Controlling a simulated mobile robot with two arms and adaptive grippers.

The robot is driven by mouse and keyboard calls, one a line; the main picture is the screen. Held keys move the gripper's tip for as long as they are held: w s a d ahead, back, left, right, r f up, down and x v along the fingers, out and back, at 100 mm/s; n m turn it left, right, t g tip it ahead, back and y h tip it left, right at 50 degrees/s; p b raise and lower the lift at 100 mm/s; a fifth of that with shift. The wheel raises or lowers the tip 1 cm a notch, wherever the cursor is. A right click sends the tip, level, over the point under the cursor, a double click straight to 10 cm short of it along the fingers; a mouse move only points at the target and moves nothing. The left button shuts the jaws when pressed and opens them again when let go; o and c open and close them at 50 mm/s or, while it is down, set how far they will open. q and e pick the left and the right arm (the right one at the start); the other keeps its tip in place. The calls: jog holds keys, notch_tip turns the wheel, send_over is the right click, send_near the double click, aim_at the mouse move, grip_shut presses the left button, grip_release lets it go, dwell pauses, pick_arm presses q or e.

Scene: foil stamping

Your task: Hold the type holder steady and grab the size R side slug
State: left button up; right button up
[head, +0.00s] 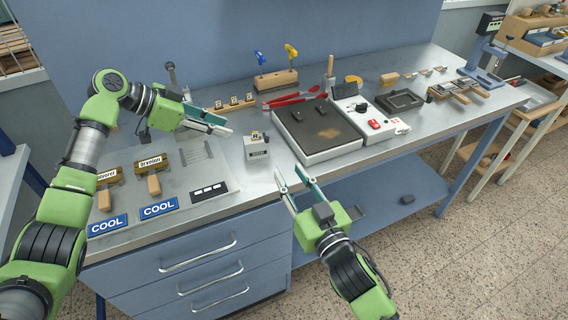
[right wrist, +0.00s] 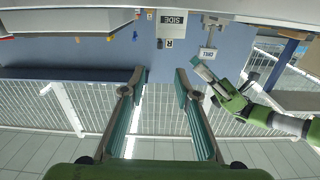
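A small grey block (head: 257,151), the likely type holder, stands on the bench; its label reads SIDE in the right wrist view (right wrist: 172,18). A small tagged piece (head: 255,135), likely the R slug, sits at its top; the tag also shows in the right wrist view (right wrist: 169,43). My left gripper (head: 226,126) hangs to the left of the block, apart from it. Its fingers look parted and empty. My right gripper (head: 289,174) is open and empty in front of the block, near the bench's front edge. Its spread fingers (right wrist: 161,75) show in the right wrist view.
A wooden rack (head: 236,105) with several tagged pieces stands behind the block. A dark-topped plate (head: 320,130) is on its right. Two wooden-handled brass tools (head: 150,164) and blue COOL signs (head: 159,208) lie on the left. Red tongs (head: 292,99) lie behind.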

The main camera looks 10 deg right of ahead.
aim_at(248, 141)
jog(key=x, duration=1.3)
jog(key=shift+w+f, duration=0.1)
jog(key=shift+w, duration=0.1)
grip_shut()
pick_arm(q)
jog(key=c, duration=0.3)
jog(key=s+a+f+t+h, duration=0.1)
jog(key=s+a+h, duration=0.1)
jog(key=a+h, duration=0.2)
jog(key=shift+w+x, duration=0.2)
jog(key=shift+x, duration=2.85)
jog(key=shift+w+x, duration=0.25)
jog(key=shift+x, duration=2.85)
